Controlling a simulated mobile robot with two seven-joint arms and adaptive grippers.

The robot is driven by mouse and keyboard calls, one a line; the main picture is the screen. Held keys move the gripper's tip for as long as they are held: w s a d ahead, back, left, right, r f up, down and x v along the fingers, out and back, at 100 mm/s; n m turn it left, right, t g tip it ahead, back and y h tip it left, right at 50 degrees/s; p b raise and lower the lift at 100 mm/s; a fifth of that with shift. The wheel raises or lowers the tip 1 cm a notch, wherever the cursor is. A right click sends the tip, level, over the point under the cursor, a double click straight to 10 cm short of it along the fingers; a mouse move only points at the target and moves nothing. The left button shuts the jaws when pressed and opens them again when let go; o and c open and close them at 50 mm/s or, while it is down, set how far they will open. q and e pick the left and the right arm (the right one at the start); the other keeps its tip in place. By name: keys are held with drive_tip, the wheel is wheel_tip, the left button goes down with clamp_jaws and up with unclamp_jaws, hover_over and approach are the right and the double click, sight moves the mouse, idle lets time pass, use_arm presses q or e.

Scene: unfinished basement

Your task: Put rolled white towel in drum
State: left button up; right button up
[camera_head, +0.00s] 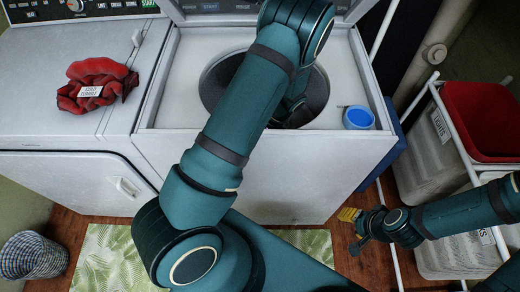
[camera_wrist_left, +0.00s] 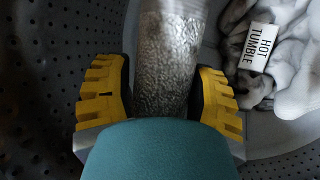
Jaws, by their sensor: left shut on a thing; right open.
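The open drum (camera_head: 211,88) is in the top of the white washer; my left arm reaches down into it. In the left wrist view my left gripper (camera_wrist_left: 161,94) is inside the perforated drum (camera_wrist_left: 50,70), its yellow fingers shut on the rolled towel (camera_wrist_left: 166,65). The towel is a textured cylinder that looks grey in the shade. Its lower end is hidden behind my gripper; I cannot tell whether it touches the drum floor. In the head view my arm hides the towel. My right gripper (camera_head: 350,215) is open and empty, low beside the washer's right front.
White cloth (camera_wrist_left: 290,60) with a "HOT TUMBLE" tag lies in the drum. A red cloth (camera_head: 97,83) lies on the left machine. A blue cup (camera_head: 358,117) sits on the washer top's right. Hampers (camera_head: 432,150), one with a red bin (camera_head: 485,118), stand right.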

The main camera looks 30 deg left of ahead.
use_arm(q)
wheel_tip(320, 180, down, 3)
drive_tip(key=shift+w, duration=0.1)
wheel_tip(320, 180, down, 5)
drive_tip(key=shift+f+b, duration=0.1)
drive_tip(key=shift+b, duration=0.8)
drive_tip(key=shift+f, duration=0.2)
drive_tip(key=shift+d+r, duration=0.1)
drive_tip(key=shift+f+b, duration=0.5)
drive_tip(key=shift+f, duration=0.15)
drive_tip(key=o, duration=1.2)
drive_tip(key=shift+o, duration=0.2)
